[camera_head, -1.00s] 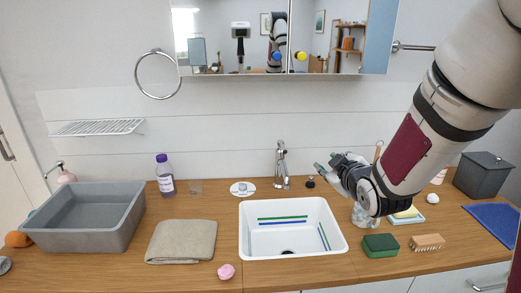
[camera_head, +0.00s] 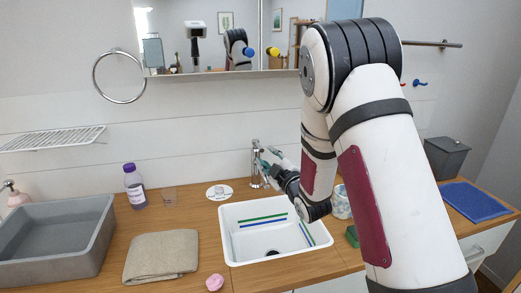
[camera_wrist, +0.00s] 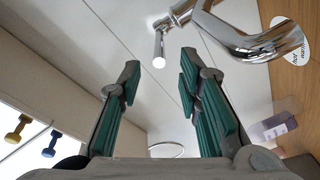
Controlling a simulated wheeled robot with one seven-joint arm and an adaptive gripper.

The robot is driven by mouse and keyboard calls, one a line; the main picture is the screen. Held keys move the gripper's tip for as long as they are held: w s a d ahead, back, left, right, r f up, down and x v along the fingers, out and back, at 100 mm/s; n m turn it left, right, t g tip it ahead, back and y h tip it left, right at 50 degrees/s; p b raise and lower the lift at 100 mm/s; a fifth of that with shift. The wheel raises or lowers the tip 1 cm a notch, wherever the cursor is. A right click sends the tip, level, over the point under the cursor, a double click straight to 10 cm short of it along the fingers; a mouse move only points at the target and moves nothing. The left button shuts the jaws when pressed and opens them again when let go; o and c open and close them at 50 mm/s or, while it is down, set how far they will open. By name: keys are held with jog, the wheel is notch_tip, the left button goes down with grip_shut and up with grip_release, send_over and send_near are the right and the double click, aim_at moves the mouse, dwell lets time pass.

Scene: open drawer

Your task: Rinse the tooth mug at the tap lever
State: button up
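The chrome tap (camera_head: 255,165) stands behind the white basin (camera_head: 227,240). In the wrist view its shiny body (camera_wrist: 240,38) is at the upper right, and the thin lever (camera_wrist: 159,42) points down toward the fingers. My gripper (camera_head: 268,157) is beside the tap, at its right. In the wrist view my gripper (camera_wrist: 160,70) has its teal-padded fingers apart, with nothing between them; the lever end is just beyond the fingertips. A pale patterned cup (camera_head: 341,205), perhaps the tooth mug, is partly hidden behind my arm.
A purple-capped bottle (camera_head: 135,187), a folded towel (camera_head: 160,255) and a grey tub (camera_head: 55,240) are on the left. A pink lump (camera_head: 215,282) lies before the basin. A green sponge (camera_head: 352,236) is partly hidden by my arm. A blue mat (camera_head: 475,201) lies right.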

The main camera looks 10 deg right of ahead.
aim_at(261, 147)
jog(key=w, duration=0.4)
jog(key=w+a, duration=0.1)
jog(key=w, duration=0.1)
jog(key=shift+w, duration=0.35)
grip_shut()
